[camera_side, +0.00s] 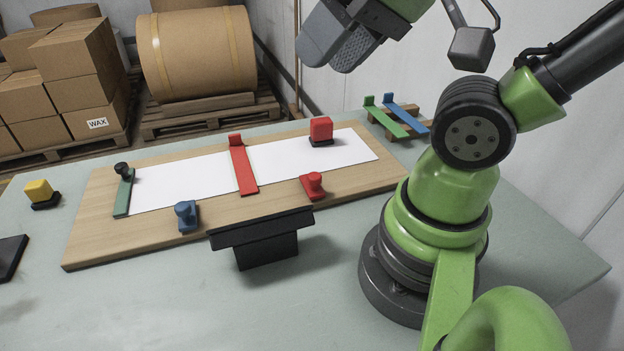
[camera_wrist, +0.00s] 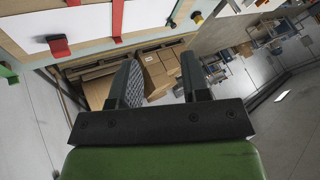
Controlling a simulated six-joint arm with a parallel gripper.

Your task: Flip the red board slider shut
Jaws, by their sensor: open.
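A red slider with a rounded knob (camera_side: 314,186) sits at the front edge of the wooden board (camera_side: 90,220), right of centre. In the wrist view a red bar (camera_wrist: 117,18) and a red block (camera_wrist: 58,46) show at upper left. My gripper (camera_side: 340,42) is open and empty, high above the board's back right; its two fingers (camera_wrist: 160,75) stand apart. I cannot see the red knob clearly in the wrist view.
A blue knob slider (camera_side: 187,215) sits on the board's front edge, a green bar with dark knob (camera_side: 123,190) at its left end. A black stand (camera_side: 265,240) is in front. Green and blue bars (camera_side: 395,117) rest on a small rack behind right. A yellow block (camera_side: 39,191) stands left.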

